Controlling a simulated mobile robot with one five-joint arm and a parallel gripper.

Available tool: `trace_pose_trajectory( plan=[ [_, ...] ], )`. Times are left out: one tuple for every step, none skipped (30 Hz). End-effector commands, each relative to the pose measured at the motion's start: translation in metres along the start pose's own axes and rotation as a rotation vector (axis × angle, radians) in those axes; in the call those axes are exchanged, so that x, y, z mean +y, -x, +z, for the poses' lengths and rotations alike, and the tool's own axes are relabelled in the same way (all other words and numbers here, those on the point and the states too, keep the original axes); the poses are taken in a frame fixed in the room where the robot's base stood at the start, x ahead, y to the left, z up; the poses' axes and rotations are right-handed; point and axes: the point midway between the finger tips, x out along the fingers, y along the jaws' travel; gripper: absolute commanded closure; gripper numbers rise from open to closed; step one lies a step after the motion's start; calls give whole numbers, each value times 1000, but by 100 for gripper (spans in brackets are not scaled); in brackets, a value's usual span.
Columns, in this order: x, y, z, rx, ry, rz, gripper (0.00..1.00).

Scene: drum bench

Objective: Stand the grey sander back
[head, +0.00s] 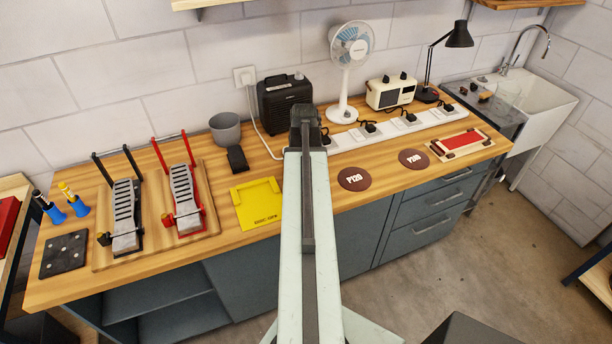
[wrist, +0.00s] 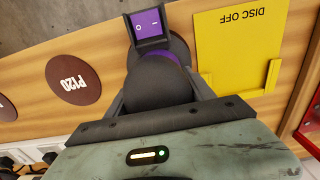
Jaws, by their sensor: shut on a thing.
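My gripper (wrist: 163,72) is shut on a dark grey, rounded tool (wrist: 155,92) with purple parts, which looks like the sander. A purple rocker switch (wrist: 151,28) marked O and – shows at its far end. In the wrist view it is over the wooden bench, between the P120 disc (wrist: 74,79) and the yellow DISC OFF plate (wrist: 235,45). In the head view my arm hides the gripper and the held tool. The tool's underside is hidden.
On the bench (head: 330,185) are a grey cup (head: 225,130), a small black block (head: 236,159), a black speaker-like box (head: 285,102), a white fan (head: 344,75), a power strip (head: 385,130), a P180-like disc (head: 413,158) and two clamp-like pedals at left (head: 185,195).

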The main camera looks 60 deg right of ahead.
Motion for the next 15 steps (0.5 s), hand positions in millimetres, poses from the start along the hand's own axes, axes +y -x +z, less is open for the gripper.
trace_pose_trajectory(
  plan=[
    [0, -4, 2, -6, 0, -3, 95],
    [0, -5, 3, -6, -1, -3, 100],
    [0, -6, 3, -7, -1, -3, 100],
    [0, -7, 3, -7, -2, -3, 100],
    [0, -8, 3, -7, -2, -3, 100],
    [0, -9, 3, -8, -2, -3, 100],
    [0, -9, 4, -8, -3, -3, 100],
    [0, -8, 4, -8, -3, -3, 100],
    [1, -9, 4, -8, -3, -4, 36],
    [1, -9, 4, -9, -3, -4, 27],
    [1, -9, 4, -8, -3, -4, 19],
    [1, -9, 4, -8, -3, -3, 17],
    [1, -9, 4, -8, -3, -3, 17],
    [1, -8, 4, -7, -4, -3, 17],
    [1, -8, 3, -7, -4, -3, 17]
  ],
)
